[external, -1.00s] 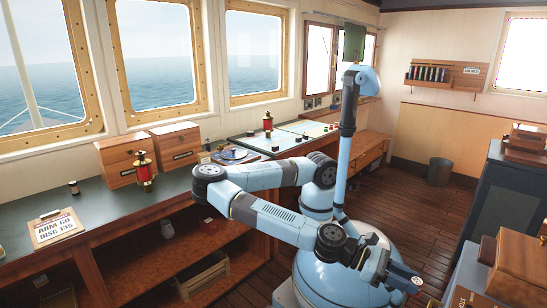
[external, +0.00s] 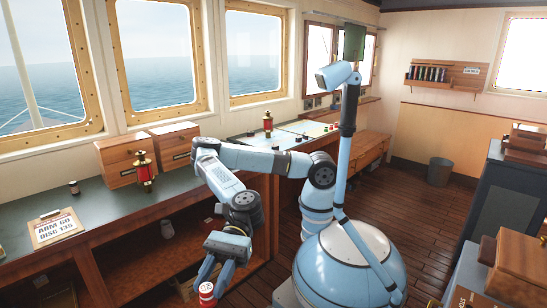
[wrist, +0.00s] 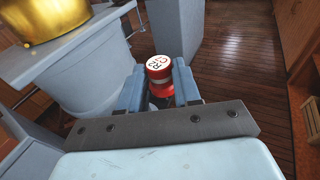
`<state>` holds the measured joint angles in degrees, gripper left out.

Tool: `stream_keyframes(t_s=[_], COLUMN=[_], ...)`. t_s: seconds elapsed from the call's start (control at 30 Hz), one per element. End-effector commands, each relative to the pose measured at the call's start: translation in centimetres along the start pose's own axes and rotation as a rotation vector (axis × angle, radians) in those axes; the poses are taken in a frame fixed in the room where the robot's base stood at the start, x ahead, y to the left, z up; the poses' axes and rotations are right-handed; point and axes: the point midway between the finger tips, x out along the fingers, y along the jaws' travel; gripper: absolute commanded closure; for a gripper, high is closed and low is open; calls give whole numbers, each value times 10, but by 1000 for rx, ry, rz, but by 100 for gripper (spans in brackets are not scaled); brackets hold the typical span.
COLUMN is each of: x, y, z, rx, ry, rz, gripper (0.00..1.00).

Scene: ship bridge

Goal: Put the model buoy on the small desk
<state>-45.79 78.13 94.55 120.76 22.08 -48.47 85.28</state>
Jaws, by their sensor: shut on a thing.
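A small red cylinder with a white band and a lettered white top, which I take for the model buoy (wrist: 160,72), sits between the two blue fingers of my gripper (wrist: 158,88) in the wrist view. The gripper is shut on it. In the external view my gripper (external: 206,278) points down at the bottom, in front of the long counter, with the red buoy (external: 207,292) at its tips. The buoy is held in the air, its lower part hidden. I cannot tell which piece of furniture is the small desk.
The long counter (external: 100,221) carries a clipboard (external: 54,228), wooden boxes (external: 120,158) and a red lantern-like thing (external: 145,172). A dark cabinet (external: 500,200) stands at the right. A brass vessel (wrist: 45,18) shows in the wrist view. The wooden floor (external: 420,230) is clear at centre right.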

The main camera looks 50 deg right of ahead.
Motion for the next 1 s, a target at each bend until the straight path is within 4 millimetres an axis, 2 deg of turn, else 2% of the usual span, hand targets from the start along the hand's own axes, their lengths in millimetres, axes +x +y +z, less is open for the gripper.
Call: stream_keyframes(t_s=[0.03,0.17,0.3,0.4,0.5,0.6,0.7,1.0], x=[-3,-13,-31,-46,-60,-70,-76,-78], y=[-26,-86,-148,-186,-214,-232,-242,-246], z=[5,16,26,31,35,38,39,40], rx=[10,33,59,74,85,94,99,101], ry=[-1,-1,-1,-1,-1,-1,0,0], rz=[-63,-220,-384,-487,-566,-621,-651,-663], gripper=[100,100,100,100,100,100,100,100])
